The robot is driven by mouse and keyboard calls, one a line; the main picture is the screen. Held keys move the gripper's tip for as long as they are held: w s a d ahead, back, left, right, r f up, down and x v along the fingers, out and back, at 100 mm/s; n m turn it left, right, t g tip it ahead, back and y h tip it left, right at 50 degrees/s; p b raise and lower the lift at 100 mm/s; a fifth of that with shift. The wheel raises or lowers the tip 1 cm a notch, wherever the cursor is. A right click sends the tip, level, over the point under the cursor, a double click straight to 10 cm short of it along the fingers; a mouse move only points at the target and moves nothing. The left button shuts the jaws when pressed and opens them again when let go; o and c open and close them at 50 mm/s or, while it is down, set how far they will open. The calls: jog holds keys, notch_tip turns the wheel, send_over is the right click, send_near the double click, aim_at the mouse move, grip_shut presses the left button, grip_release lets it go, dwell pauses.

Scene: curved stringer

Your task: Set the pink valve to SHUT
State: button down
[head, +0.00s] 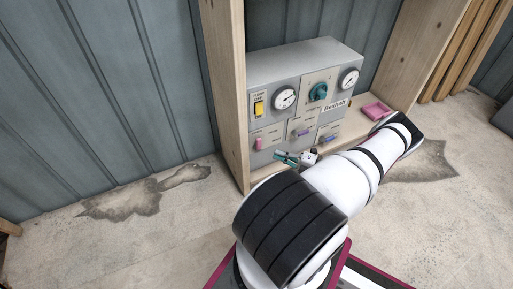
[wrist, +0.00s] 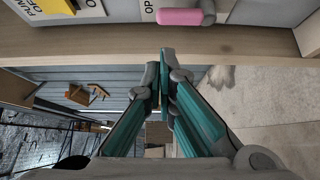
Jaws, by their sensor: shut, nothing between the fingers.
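The pink valve (head: 258,144) is a short pink handle low on the left of the grey panel's front. It stands roughly upright in the head view. In the wrist view its pink handle (wrist: 180,16) lies across the top, with a grey mount at its right end and a label starting "OP" off its left end. My gripper (head: 280,156) is in front of the panel, below and right of the pink handle. In the wrist view my gripper's teal fingers (wrist: 164,58) meet at the tips, empty and apart from the handle. The valve's other labels are not readable.
The grey panel (head: 290,62) sits in a wooden frame (head: 228,95). It also bears a yellow pump switch (head: 258,108), a teal knob (head: 318,92), two gauges and purple levers (head: 303,134). A pink object (head: 376,110) lies on the shelf to the right. Floor at left is clear.

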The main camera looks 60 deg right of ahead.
aim_at(257, 146)
jog(key=shift+w, duration=0.1)
jog(key=w, duration=0.3)
jog(key=w+b, duration=0.1)
jog(key=w, duration=0.2)
jog(key=w+a, duration=0.1)
jog(key=w, duration=0.2)
jog(key=shift+w+a+b, duration=0.1)
jog(key=shift+w+b, duration=0.3)
